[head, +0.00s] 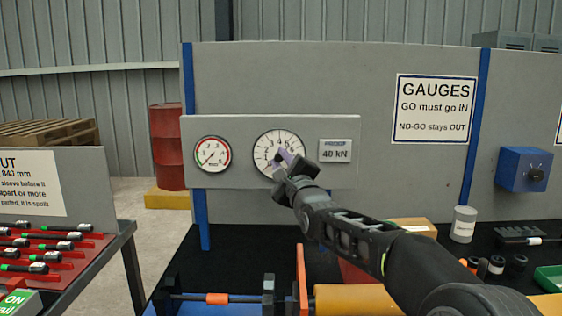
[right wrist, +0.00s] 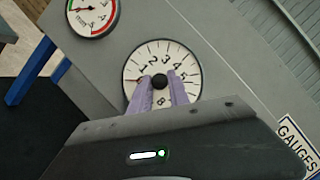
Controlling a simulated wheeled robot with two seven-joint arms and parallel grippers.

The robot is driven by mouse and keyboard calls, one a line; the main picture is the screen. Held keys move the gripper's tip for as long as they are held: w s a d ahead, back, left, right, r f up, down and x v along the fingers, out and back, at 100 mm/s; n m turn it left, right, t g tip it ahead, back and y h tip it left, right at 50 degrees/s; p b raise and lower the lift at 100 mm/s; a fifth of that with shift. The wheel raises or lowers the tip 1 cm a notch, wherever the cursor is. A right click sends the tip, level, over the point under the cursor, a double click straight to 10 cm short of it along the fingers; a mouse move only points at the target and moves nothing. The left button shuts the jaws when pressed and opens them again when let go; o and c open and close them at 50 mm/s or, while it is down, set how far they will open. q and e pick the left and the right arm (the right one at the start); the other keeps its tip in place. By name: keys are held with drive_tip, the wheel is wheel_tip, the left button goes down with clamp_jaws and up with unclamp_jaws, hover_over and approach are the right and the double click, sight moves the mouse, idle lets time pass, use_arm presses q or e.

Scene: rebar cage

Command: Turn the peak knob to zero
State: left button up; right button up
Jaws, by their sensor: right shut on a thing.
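The large white dial gauge (head: 264,145) is on the grey panel, with its lower right covered by my right gripper in the head view. It also shows in the right wrist view (right wrist: 133,65), tilted. The black round peak knob (right wrist: 160,81) is at the dial's centre. My right gripper (head: 283,157) is at the dial's face, with its two pale purple fingers on either side of the knob in the right wrist view (right wrist: 162,86), shut on it. A small red mark shows at the dial's left edge there; the pointer's exact reading is unclear. My left gripper is not in view.
A smaller gauge with a red-green rim (head: 213,154) is left of the dial. A "40 kN" plate (head: 339,151) is to its right. A blue box with a black knob (head: 524,169) is at far right. The bench below holds a yellow cylinder (head: 350,299) and orange parts.

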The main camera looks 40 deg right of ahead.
clamp_jaws()
